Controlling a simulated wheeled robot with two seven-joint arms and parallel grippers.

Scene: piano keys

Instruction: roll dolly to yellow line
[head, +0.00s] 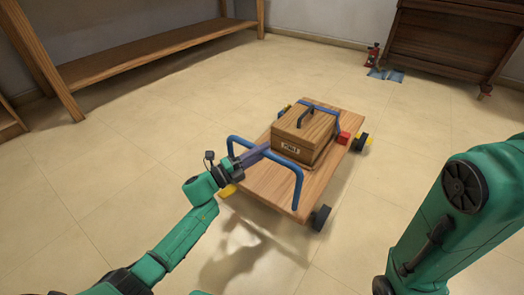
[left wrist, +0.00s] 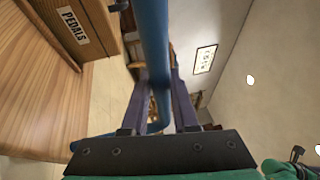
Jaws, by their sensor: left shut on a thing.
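The dolly (head: 266,190) is a flat wooden platform on black wheels with a blue tube handle (head: 299,190) at its near end. A wooden box (head: 303,131) with a black grip and a blue strap sits on it; its label reads PEDALS in the left wrist view (left wrist: 75,25). My left gripper (head: 263,151) is shut on the handle, whose blue bar (left wrist: 154,45) runs between the fingers in the left wrist view. Small yellow patches show by the dolly's left edge (head: 228,190) and far right wheel (head: 368,140); I cannot tell whether they are a floor line. My right gripper is out of view.
A wooden bench (head: 150,55) stands along the left wall. A dark wooden piano (head: 440,42) stands at the back right, with a red jack-like object (head: 373,55) and a blue cloth (head: 385,74) beside it. Tiled floor around the dolly is clear.

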